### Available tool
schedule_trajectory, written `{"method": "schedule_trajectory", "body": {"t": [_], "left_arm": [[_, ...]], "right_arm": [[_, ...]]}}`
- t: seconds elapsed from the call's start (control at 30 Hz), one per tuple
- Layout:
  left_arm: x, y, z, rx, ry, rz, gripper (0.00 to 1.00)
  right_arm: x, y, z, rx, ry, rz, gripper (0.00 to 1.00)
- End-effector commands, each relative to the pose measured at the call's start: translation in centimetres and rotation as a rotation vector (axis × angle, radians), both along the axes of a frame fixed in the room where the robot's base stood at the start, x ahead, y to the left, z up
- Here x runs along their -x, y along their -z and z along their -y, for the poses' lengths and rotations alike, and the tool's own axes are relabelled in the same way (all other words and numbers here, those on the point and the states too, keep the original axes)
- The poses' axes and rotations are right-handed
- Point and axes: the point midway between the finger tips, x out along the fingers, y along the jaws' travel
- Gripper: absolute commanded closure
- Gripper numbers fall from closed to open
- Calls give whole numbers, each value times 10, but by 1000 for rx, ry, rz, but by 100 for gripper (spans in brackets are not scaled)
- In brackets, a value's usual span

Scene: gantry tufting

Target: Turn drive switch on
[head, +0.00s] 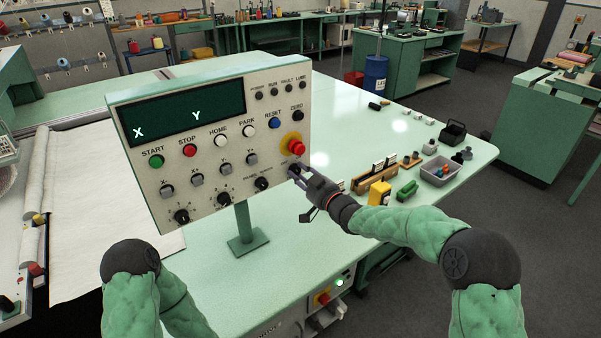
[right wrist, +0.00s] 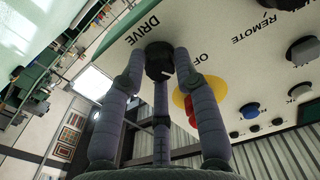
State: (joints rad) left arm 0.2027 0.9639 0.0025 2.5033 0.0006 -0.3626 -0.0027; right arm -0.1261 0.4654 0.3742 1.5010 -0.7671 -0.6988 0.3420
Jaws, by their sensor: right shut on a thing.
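The control panel (head: 215,145) stands on a post on the pale green table, with a dark display showing X and Y. The drive switch (right wrist: 159,60) is a round black knob in the right wrist view, beside the printed word DRIVE and a partly hidden OFF. My right gripper (head: 296,171) is at the panel's lower right corner, just below the red stop button (head: 297,147). In the right wrist view its grey fingers (right wrist: 160,75) are shut around the drive switch. In the head view the gripper covers the switch. My left gripper is out of view.
White fabric (head: 85,220) lies at left.

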Motion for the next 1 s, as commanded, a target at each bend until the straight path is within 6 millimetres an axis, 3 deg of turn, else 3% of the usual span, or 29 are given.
{"method": "schedule_trajectory", "body": {"t": [0.4, 1.0], "left_arm": [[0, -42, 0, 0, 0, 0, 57], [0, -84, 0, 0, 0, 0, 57]], "right_arm": [[0, -3, 0, -286, 0, -213, 100], [0, -1, 0, -726, 1, -532, 100]]}}
